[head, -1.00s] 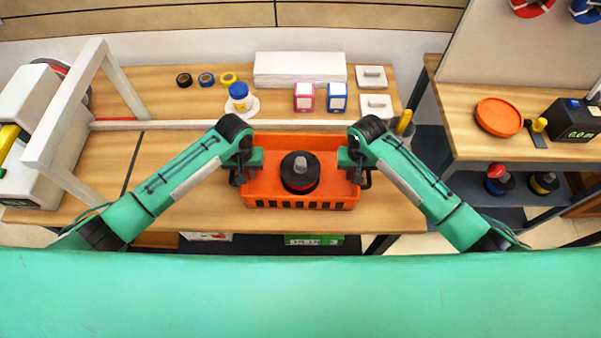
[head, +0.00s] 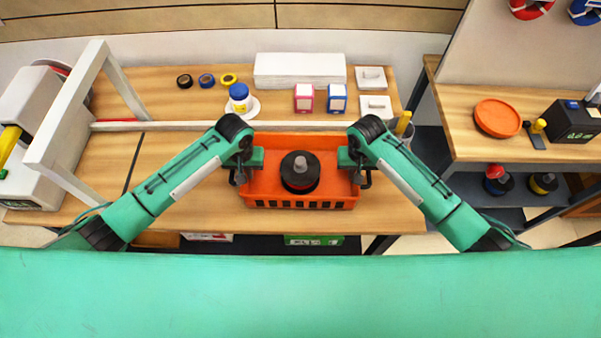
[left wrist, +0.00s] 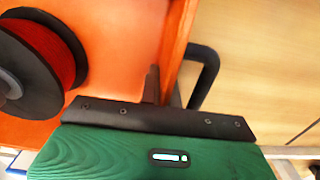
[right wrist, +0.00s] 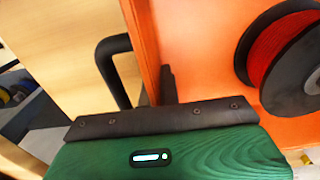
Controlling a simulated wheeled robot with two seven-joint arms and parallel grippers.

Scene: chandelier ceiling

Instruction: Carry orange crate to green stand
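The orange crate (head: 300,204) is at the front middle of the wooden workbench, level, with a black-flanged spool (head: 300,172) inside. The spool's red winding shows in both wrist views. My left gripper (head: 245,170) is at the crate's left end and my right gripper (head: 357,170) at its right end. In the left wrist view the fingers (left wrist: 164,88) close around the crate's end wall, beside a black loop handle (left wrist: 206,75). The right wrist view shows the same at the other end (right wrist: 168,88). No green stand is visible.
A white frame (head: 65,110) stands at left. Tape rolls (head: 206,79), a blue-lidded jar (head: 239,92), small boxes (head: 304,97) and a white stack (head: 299,69) are behind the crate. A second bench (head: 470,130) is at right. Bare wood (head: 190,212) lies left of the crate.

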